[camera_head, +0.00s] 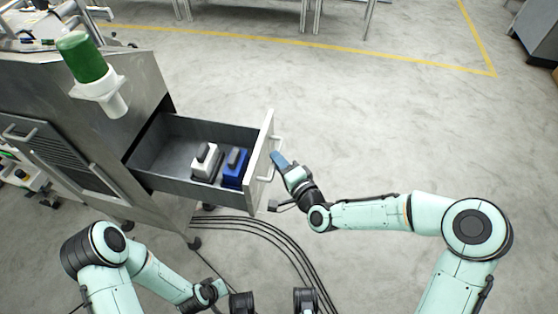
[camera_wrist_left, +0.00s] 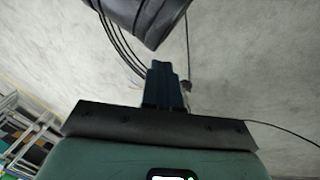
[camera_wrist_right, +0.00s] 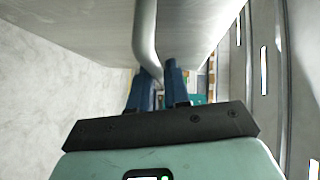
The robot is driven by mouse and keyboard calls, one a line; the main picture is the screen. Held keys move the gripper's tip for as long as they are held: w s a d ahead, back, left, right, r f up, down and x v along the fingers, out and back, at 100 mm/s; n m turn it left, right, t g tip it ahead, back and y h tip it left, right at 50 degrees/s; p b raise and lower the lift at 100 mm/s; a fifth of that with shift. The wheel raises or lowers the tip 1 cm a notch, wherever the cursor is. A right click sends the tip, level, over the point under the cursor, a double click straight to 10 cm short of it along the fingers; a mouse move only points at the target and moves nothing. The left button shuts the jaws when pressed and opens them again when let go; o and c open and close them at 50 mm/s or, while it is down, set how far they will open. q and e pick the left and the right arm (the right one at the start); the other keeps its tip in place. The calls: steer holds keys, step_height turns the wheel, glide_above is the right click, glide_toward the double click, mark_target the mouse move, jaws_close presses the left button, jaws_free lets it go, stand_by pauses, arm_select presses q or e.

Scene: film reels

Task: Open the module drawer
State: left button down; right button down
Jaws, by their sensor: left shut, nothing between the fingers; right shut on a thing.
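The module drawer (camera_head: 195,178) is pulled well out of the metal machine cabinet. A white module (camera_head: 206,161) and a blue module (camera_head: 236,168) lie inside it. My right gripper (camera_head: 279,160) is at the drawer's front panel. In the right wrist view its blue fingers (camera_wrist_right: 159,85) are shut on the curved drawer handle (camera_wrist_right: 146,40), which passes between them. The handle also shows in the head view (camera_head: 275,146). In the left wrist view my left gripper (camera_wrist_left: 162,72) is shut and empty, over the floor, away from the drawer.
The metal cabinet (camera_head: 120,120) stands at the left with a green-topped container (camera_head: 82,58) on its sloped side. Black cables (camera_head: 265,235) run across the floor below the drawer. The floor right of the drawer is clear up to a yellow line (camera_head: 400,63).

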steer(key=c, duration=1.2)
jaws_free()
steer(key=shift+o, duration=0.2)
